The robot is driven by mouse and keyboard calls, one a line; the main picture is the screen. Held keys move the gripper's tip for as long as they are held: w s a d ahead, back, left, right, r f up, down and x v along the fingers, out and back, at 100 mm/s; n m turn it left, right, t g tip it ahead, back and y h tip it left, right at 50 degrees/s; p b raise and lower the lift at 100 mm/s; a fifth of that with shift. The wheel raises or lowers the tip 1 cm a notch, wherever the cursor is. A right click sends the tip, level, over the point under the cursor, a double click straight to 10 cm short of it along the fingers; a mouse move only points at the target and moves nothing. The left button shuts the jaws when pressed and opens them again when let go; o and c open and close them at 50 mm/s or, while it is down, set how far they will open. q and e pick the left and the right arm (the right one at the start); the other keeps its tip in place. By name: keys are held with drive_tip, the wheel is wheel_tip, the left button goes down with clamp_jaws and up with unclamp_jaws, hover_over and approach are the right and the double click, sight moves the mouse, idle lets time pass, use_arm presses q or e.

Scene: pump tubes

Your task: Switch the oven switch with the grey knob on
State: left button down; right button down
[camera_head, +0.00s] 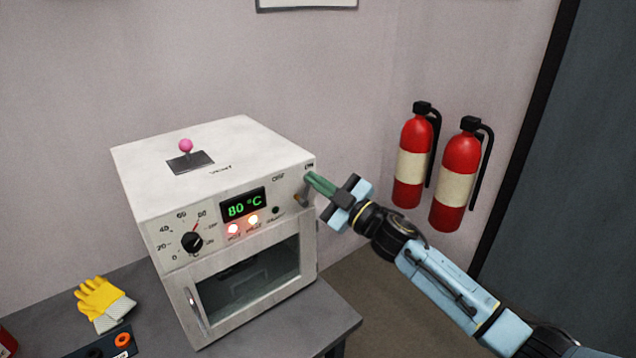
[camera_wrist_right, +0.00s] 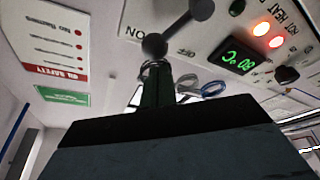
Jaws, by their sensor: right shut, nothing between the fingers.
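In the right wrist view the switch (camera_wrist_right: 178,27) shows as a dark lever with two rounded ends, close to ON. My right gripper (camera_head: 309,177) is shut and empty, its green fingertips at the switch by the panel's upper right corner. In the wrist view the fingertips (camera_wrist_right: 156,68) meet or nearly meet the lower rounded end; contact is unclear.
A black dial (camera_head: 192,242) is at the panel's left. Yellow gloves (camera_head: 103,299) lie left of the oven. Two fire extinguishers (camera_head: 410,160) (camera_head: 456,180) hang on the wall behind my right arm.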

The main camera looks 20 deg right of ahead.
drive_tip(key=d+m, duration=0.1)
drive_tip(key=m, duration=0.1)
drive_tip(key=d+f+m+t+h, duration=0.1)
drive_tip(key=m, duration=0.1)
drive_tip(key=w+d+m+t+h, duration=0.1)
drive_tip(key=m, duration=0.2)
drive_tip(key=shift+f+p, duration=0.15)
drive_tip(key=shift+p, duration=0.2)
wheel_tip(320, 180, up, 4)
drive_tip(key=s+p, duration=0.3)
drive_tip(key=p, duration=0.2)
drive_tip(key=b+v, duration=0.2)
drive_tip(key=v, duration=0.7)
drive_tip(key=shift+d+f+b, duration=0.2)
drive_tip(key=shift+f+b, duration=0.2)
drive_tip(key=shift+f, duration=0.05)
